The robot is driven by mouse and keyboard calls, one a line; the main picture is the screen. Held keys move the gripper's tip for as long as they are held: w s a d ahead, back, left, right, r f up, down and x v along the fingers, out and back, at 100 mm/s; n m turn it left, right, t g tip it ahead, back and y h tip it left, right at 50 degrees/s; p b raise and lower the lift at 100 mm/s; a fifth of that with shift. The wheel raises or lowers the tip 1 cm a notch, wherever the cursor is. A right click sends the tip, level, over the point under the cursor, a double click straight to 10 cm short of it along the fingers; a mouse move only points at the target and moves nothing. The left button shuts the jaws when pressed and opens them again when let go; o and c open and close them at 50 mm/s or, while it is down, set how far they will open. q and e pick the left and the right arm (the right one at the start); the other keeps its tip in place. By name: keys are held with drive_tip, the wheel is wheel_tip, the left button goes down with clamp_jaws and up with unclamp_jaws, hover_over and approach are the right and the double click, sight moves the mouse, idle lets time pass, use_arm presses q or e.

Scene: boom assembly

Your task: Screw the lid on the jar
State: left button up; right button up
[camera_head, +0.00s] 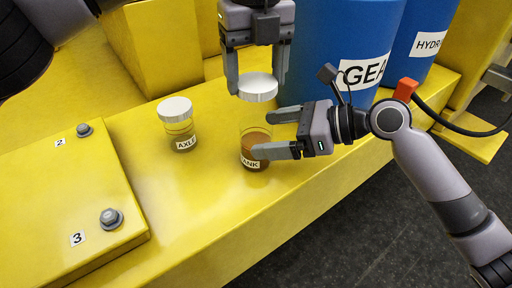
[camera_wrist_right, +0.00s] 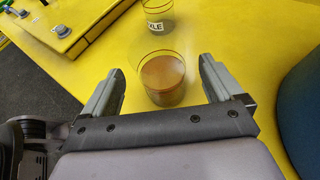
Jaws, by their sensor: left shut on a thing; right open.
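My left gripper (camera_head: 256,84) comes from above and is shut on the lid. My right gripper (camera_head: 275,133) is open, its fingers on either side of the jar; contact cannot be told. In the right wrist view my right gripper (camera_wrist_right: 160,90) shows gaps beside the jar.
A second jar (camera_head: 181,129) with a white lid and a label starting "AX" stands to the left. Blue drums (camera_head: 335,40) stand behind my right gripper. A raised yellow plate with bolts (camera_head: 70,200) is at the left. The yellow surface's front edge drops to dark floor.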

drive_tip(key=shift+x, duration=1.85)
drive_tip(key=shift+r, duration=0.1)
drive_tip(key=c, duration=1.5)
use_arm(q)
drive_tip(key=shift+f, duration=2.5)
drive_tip(key=shift+f, duration=0.9)
drive_tip(key=shift+f, duration=0.25)
drive_tip(key=shift+s+f, duration=0.1)
drive_tip(key=shift+f, duration=0.25)
